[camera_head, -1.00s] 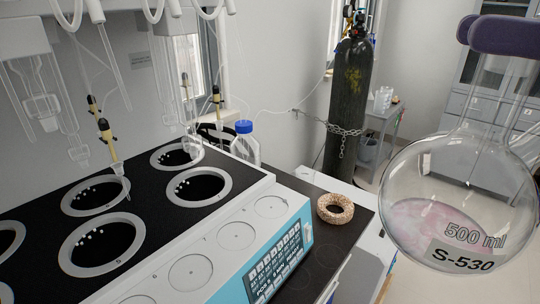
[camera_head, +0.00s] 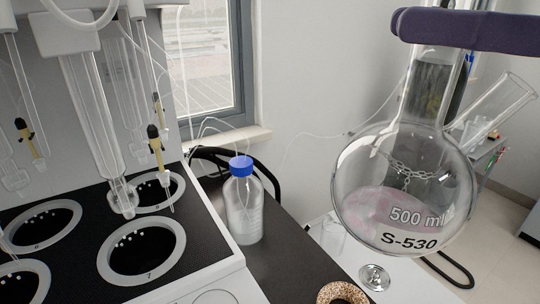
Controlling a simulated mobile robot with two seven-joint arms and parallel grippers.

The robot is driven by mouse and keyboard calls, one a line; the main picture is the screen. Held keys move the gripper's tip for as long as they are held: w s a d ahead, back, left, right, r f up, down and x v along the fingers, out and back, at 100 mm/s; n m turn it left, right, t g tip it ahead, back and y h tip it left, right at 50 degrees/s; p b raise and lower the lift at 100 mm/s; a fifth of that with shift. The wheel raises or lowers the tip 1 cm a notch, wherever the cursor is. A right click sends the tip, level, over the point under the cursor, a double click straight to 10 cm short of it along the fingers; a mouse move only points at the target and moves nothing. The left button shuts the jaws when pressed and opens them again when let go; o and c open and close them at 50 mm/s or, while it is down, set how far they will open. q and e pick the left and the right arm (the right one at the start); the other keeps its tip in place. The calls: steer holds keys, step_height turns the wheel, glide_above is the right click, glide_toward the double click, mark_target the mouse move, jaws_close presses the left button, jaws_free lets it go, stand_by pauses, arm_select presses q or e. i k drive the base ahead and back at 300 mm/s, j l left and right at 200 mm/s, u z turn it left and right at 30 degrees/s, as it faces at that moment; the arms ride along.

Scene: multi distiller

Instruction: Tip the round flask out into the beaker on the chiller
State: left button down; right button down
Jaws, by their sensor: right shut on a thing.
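The round flask (camera_head: 400,215), marked 500 ml and S-530, hangs nearly upright at the right. It has a side neck and a pinkish content low in its bulb. My right gripper (camera_head: 432,28), a dark purple finger in view, is shut on the top of its main neck. Behind the flask's left edge is a faint clear glass outline (camera_head: 330,236), perhaps the beaker, above a white surface (camera_head: 345,262) that may be the chiller. The flask hides part of this area. My left gripper is not in view.
The distiller's black heating deck (camera_head: 95,220) with round wells and hanging glassware fills the left. A blue-capped bottle (camera_head: 243,212) stands on the dark bench (camera_head: 285,250). A cork ring (camera_head: 342,293) is at the bottom edge. A small shiny round piece (camera_head: 375,277) lies below the flask.

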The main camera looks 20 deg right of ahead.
mark_target(333, 235)
steer(key=l+u, duration=0.25)
steer(key=l, duration=0.25)
steer(key=i+l+u, duration=0.1)
steer(key=l+u, duration=0.2)
steer(key=l, duration=0.25)
steer(key=l+u, duration=0.25)
steer(key=l, duration=0.3)
steer(key=k+l+u, duration=0.1)
steer(key=l+u, duration=0.15)
steer(key=l, duration=0.25)
steer(key=k+l+u, duration=0.15)
steer(key=l+u, duration=0.15)
steer(key=l, duration=0.2)
steer(key=k+l+u, duration=0.25)
steer(key=l, duration=0.25)
steer(key=k+l+u, duration=0.1)
steer(key=l+u, duration=0.15)
steer(key=l, duration=0.2)
steer(key=k+l+u, duration=0.25)
steer(key=l, duration=0.15)
